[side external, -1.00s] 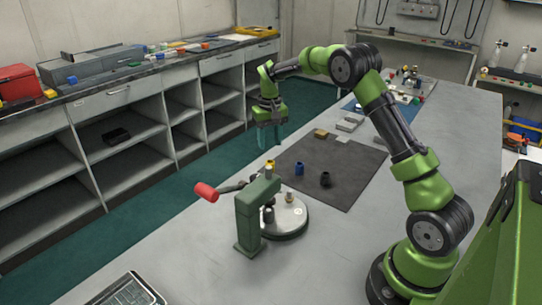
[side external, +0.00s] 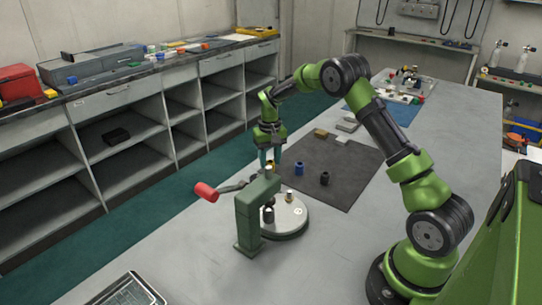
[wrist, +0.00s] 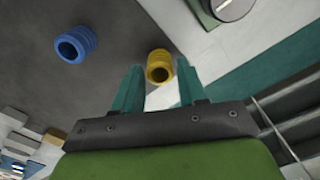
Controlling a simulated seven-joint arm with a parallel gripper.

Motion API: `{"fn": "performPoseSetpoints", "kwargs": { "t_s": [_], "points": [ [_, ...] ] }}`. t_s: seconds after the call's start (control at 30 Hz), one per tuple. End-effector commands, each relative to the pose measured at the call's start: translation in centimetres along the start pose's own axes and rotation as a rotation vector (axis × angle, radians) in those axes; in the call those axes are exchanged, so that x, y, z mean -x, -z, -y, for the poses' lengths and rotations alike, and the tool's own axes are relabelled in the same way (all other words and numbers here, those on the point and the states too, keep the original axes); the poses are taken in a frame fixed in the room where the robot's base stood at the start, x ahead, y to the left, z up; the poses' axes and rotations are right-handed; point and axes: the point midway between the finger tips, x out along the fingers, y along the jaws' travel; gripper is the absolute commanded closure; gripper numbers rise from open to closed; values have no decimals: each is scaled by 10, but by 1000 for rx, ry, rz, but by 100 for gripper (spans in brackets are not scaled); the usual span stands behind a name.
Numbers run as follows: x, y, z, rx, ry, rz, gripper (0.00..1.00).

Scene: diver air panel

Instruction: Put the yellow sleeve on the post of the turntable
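The yellow sleeve (wrist: 159,66) stands at the edge of the dark mat, its open top facing the wrist camera. In the side view it (side external: 270,166) is partly hidden by my fingers and the green press frame. My gripper (wrist: 158,88) is open, its two teal fingers on either side of the sleeve in the wrist view; I cannot tell whether they touch it. My gripper (side external: 269,162) also shows low over the mat's left edge in the side view. The turntable (side external: 291,222) is a pale round disc with a small post (side external: 289,197) standing on it, in front of my gripper.
A green press frame (side external: 246,222) with a red-handled lever (side external: 207,192) stands beside the turntable, close to my gripper. A blue sleeve (side external: 299,168) and a black sleeve (side external: 324,178) stand on the mat (side external: 345,185). Grey and tan blocks (side external: 346,125) lie at the mat's far edge.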

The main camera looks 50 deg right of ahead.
Motion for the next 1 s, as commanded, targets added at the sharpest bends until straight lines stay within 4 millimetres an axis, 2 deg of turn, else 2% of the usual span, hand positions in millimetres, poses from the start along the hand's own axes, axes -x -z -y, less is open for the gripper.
{"fn": "performPoseSetpoints", "kwargs": {
  "t_s": [0.03, 0.2, 0.23, 0.43, 1.0],
  "points": [
    [0, 0, 0, 0, 0, 0, 67],
    [0, 0, 0, 0, 0, 0, 93],
    [0, 0, 0, 0, 0, 0, 95],
    [3, 0, 0, 0, 0, -1, 95],
    [26, 0, 0, 0, 0, -1, 95]
  ]
}}
